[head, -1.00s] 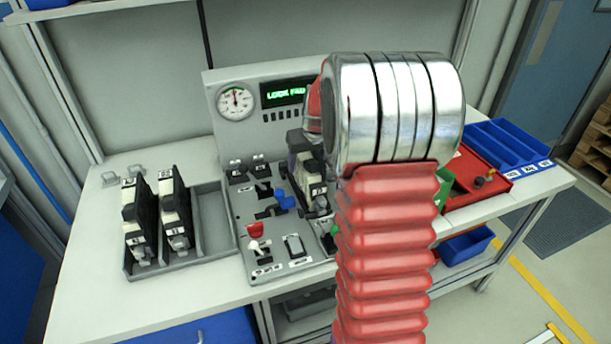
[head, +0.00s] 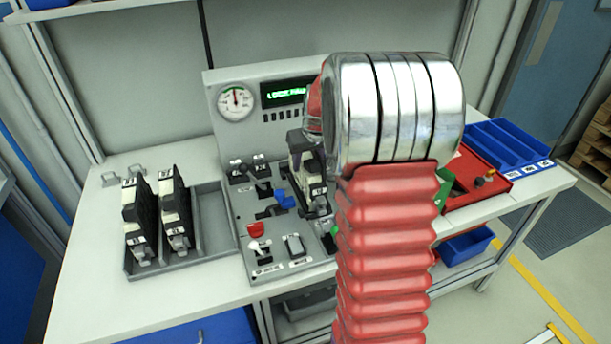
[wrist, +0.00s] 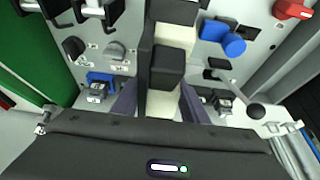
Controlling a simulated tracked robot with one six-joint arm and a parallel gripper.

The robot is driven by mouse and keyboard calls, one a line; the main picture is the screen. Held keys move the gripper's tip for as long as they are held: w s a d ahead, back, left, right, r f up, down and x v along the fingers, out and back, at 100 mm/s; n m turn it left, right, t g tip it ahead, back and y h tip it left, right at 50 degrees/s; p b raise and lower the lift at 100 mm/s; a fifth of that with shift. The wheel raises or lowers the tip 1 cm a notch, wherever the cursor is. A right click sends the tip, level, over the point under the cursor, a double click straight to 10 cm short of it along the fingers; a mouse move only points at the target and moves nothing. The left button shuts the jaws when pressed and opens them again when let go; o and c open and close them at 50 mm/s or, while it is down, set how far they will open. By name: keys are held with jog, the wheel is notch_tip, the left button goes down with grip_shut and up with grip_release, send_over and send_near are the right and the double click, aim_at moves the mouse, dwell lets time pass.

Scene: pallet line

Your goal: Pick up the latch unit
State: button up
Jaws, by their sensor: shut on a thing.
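A black-and-white latch unit (head: 306,163) stands upright on the grey test panel (head: 250,215) in the head view, partly hidden behind my arm. In the wrist view the unit (wrist: 167,75) runs up from between the two dark purple fingers of my gripper (wrist: 165,100). The gripper is shut on it, one finger on each side. The unit's lower end and its contact with the panel are hidden. Two similar black-and-white units (head: 140,218) stand in a grey tray (head: 215,235) at the left.
A black lever (head: 262,187), a blue knob (head: 285,201) and a red knob (head: 255,230) stand close left of the held unit. A gauge (head: 235,103) and green-lit display (head: 285,94) are behind. A red tray (head: 475,185) and blue bin (head: 505,143) lie right. The bench's left front is clear.

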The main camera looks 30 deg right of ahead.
grip_shut()
dwell(0.3)
notch_tip(320, 180, up, 10)
jog(key=shift+r, duration=0.1)
dwell(0.5)
dwell(0.4)
notch_tip(320, 180, up, 7)
dwell(0.8)
